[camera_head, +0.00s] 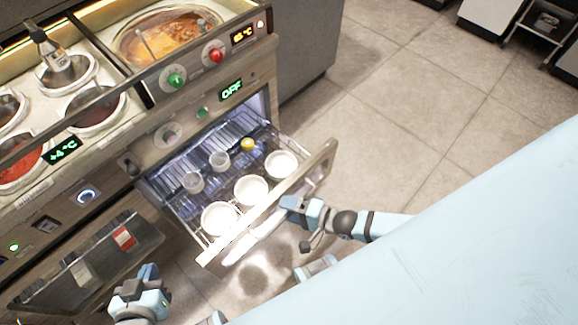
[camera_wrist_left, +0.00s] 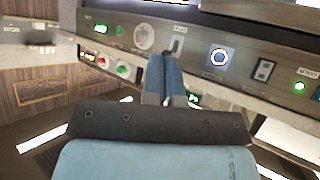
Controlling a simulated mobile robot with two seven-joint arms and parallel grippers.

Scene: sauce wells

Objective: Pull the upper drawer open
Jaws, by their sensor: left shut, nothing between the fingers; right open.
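The upper drawer (camera_head: 214,262) stands pulled out from the counter, with its inside lit. It holds white bowls (camera_head: 219,217), two clear cups (camera_head: 193,182) and a small yellow item (camera_head: 247,145). My right gripper (camera_head: 290,203) is at the outer side of the drawer front, near its middle. It is open; whether its fingers are around the handle or only beside it, I cannot tell. My left gripper (camera_head: 149,272) is low at the left, in front of the lower glass-fronted panel. Its fingers are shut and empty, as the left wrist view also shows (camera_wrist_left: 166,77).
The counter above holds sauce wells (camera_head: 93,110), a large soup well (camera_head: 165,38), and green (camera_head: 174,80) and red (camera_head: 216,55) knobs. The lower glass panel (camera_head: 85,270) is left of the drawer.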

